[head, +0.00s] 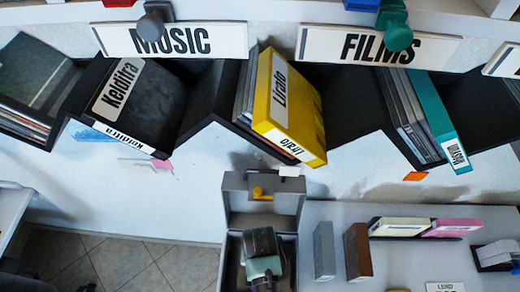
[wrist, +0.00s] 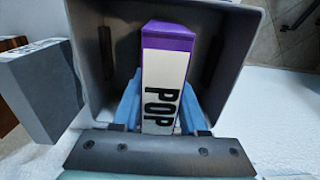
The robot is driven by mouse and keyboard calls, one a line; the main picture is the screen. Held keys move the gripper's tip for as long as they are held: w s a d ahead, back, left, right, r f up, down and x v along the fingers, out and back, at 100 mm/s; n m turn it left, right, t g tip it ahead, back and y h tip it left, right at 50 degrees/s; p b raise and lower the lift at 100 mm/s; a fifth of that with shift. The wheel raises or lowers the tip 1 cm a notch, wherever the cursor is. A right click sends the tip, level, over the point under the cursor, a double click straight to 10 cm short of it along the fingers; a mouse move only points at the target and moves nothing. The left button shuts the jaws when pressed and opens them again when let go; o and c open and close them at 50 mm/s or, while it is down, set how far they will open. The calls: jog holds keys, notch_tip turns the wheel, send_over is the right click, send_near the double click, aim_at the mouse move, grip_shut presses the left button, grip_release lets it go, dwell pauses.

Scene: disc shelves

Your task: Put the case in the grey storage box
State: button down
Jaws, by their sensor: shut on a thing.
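The case (wrist: 165,70) is purple with a white label reading POP. In the wrist view it stands between the blue fingers of my gripper (wrist: 160,103), which is shut on it. The grey storage box (wrist: 228,50) surrounds the case and fingertips, with its walls on both sides. Whether the case touches the box floor cannot be told. In the head view the grey storage box (head: 233,202) is open, its lid raised at the back. My gripper (head: 263,272) is over and inside it and hides the case.
A grey block (head: 324,250) and a brown block (head: 357,251) stand just right of the box. A cream case (head: 396,227) and a pink case (head: 452,228) lie farther right. Behind are shelf bins under a MUSIC sign (head: 172,40) and a FILMS sign (head: 376,47).

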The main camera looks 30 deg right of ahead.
jog(key=shift+f, duration=0.15)
jog(key=shift+c, duration=2.2)
grip_release()
notch_tip(320, 180, up, 11)
jog(key=shift+d+f+b, duration=0.1)
jog(key=shift+b, duration=0.3)
jog(key=shift+r, duration=0.75)
